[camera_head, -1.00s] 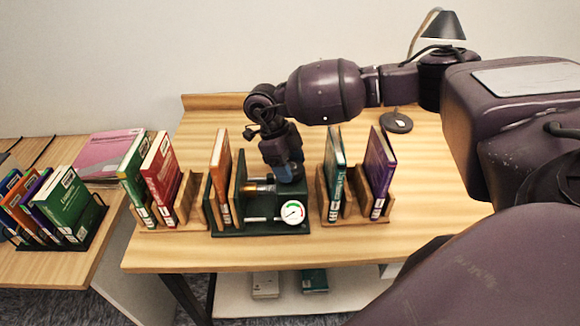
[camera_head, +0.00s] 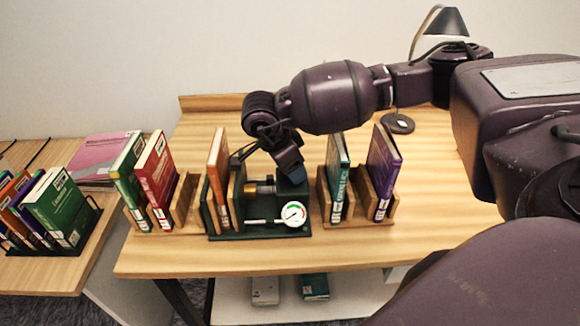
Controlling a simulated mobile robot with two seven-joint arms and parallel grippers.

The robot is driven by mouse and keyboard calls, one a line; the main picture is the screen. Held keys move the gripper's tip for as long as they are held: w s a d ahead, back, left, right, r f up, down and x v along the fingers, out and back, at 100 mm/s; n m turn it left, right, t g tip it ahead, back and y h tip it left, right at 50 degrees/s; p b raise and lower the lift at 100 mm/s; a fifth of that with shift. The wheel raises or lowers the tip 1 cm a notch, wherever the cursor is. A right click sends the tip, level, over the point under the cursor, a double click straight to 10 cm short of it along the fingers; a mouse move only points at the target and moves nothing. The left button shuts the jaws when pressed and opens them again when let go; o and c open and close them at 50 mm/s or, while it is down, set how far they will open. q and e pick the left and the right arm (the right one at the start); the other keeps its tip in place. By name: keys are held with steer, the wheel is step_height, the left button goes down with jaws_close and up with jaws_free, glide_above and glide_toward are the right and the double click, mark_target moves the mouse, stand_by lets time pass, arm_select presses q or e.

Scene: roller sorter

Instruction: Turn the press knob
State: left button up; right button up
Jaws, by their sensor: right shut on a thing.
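The press (camera_head: 262,226) is a dark green device on the wooden table, with a wooden plate, a brass-coloured screw (camera_head: 262,188) and a round dial gauge (camera_head: 294,214) at its front right. An orange book (camera_head: 219,180) stands upright in the press's left side. My right gripper (camera_head: 291,170) reaches down from above onto the top right of the press and is shut on the knob there. The gripper is tilted and hides the knob almost wholly. My left gripper is not in view.
Wooden holders with green and red books (camera_head: 155,180) stand left of the press, and with teal and purple books (camera_head: 383,172) right of it. A black lamp (camera_head: 447,22) stands behind. The table's front strip (camera_head: 300,255) is clear.

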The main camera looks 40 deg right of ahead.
steer(key=shift+n+t, duration=0.3)
steer(key=shift+n, duration=0.5)
steer(key=shift+n, duration=0.4)
steer(key=o, duration=0.9)
steer(key=v, duration=1)
steer(key=shift+s+r, duration=0.15)
steer(key=shift+r, duration=0.25)
